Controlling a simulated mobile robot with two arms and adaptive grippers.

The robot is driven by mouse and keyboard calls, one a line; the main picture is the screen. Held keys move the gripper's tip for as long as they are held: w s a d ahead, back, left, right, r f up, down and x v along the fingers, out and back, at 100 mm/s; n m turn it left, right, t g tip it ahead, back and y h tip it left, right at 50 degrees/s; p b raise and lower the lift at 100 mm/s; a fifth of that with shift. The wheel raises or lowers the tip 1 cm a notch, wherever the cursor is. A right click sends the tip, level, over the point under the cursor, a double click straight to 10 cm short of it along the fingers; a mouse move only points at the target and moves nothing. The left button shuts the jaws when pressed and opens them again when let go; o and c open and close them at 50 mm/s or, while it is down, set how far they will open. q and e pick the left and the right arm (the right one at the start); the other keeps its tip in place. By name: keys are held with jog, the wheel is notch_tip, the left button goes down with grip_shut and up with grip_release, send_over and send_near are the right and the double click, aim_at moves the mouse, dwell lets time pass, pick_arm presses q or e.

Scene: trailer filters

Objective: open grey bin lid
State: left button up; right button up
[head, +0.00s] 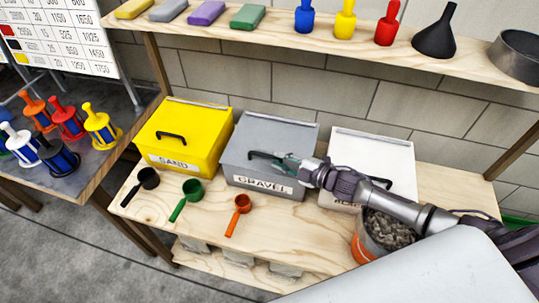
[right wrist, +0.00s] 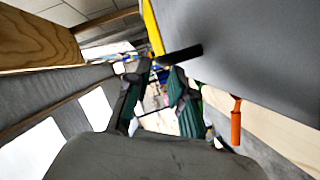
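The grey bin (head: 243,180), labelled GRAVEL, stands on the wooden bench between a yellow and a white bin. Its grey lid (head: 285,130) is down, with a black handle (head: 262,155) on it. My right gripper (head: 284,161) reaches in from the right, at the right part of the handle. In the right wrist view the fingers (right wrist: 159,82) are apart, with a gap between them, and the black handle (right wrist: 183,54) lies at their tips. I cannot tell whether they touch it. My left gripper is not in view.
The yellow SAND bin (head: 186,127) and white bin (head: 372,150) flank the grey bin. Black (head: 148,178), green (head: 190,190) and orange (head: 242,203) scoops lie in front. A bucket of gravel (head: 388,232) stands below my right arm. A shelf (head: 300,45) runs above.

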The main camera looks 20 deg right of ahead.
aim_at(271, 157)
jog(key=x, duration=0.2)
jog(key=b+x, duration=0.1)
jog(key=x, duration=0.1)
jog(key=shift+w+d+f, duration=0.1)
jog(key=shift+w+f, duration=0.1)
jog(key=shift+f, duration=0.1)
jog(key=shift+w, duration=0.25)
jog(key=shift+a+r, duration=0.1)
jog(key=shift+a, duration=0.15)
grip_shut()
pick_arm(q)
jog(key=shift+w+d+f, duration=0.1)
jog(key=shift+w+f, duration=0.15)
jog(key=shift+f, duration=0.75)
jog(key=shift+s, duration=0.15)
